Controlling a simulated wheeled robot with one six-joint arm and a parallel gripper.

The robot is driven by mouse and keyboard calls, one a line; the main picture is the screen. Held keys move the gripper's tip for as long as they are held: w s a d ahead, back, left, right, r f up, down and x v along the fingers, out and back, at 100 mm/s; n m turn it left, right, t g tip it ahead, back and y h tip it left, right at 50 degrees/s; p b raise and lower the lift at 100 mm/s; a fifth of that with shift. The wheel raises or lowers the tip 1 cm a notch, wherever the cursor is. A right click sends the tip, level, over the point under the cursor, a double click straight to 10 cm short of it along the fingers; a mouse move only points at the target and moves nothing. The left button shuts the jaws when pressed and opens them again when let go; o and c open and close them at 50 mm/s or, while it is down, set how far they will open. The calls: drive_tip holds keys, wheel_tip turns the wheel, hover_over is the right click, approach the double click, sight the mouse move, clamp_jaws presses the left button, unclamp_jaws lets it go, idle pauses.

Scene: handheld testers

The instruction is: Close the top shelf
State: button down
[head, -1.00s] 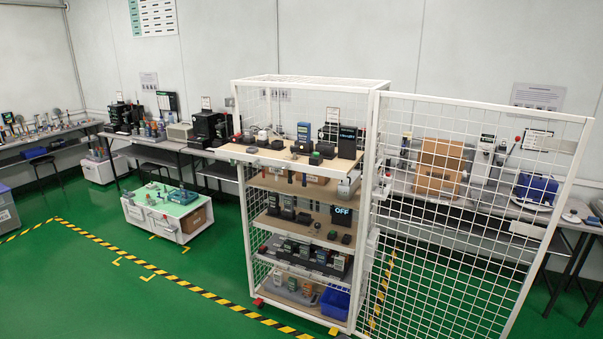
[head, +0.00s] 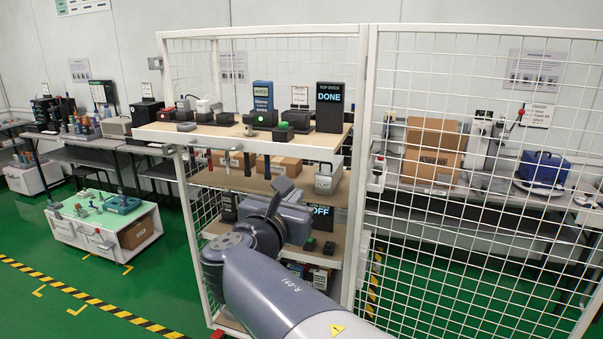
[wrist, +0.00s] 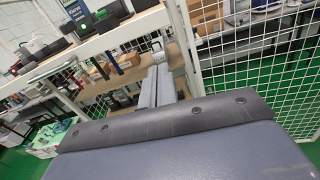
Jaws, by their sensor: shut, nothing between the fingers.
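The top shelf (head: 221,139) is a wooden board with a white front edge, in the white mesh cabinet in the head view. It sticks out past the cabinet's front posts, so it is pulled out. It carries a display reading DONE (head: 329,106) and several small devices. In the wrist view its white edge (wrist: 98,42) runs across the upper left. My gripper (wrist: 158,72) is shut and empty in the wrist view, its grey fingers pointing at the cabinet, below and to the right of that edge.
The mesh door (head: 480,180) stands open on the right. Lower shelves hold cardboard boxes (head: 280,165) and devices. A low white cart (head: 105,225) stands at the left. Green floor is free at the left front.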

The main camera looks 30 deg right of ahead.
drive_tip(key=w+r+x, duration=0.1)
drive_tip(key=x, duration=1.4)
drive_tip(key=shift+a+r+n+t+p, duration=0.25)
drive_tip(key=shift+a+n+t+p, duration=0.05)
drive_tip(key=shift+a+n+p, duration=0.1)
drive_tip(key=shift+d, duration=0.15)
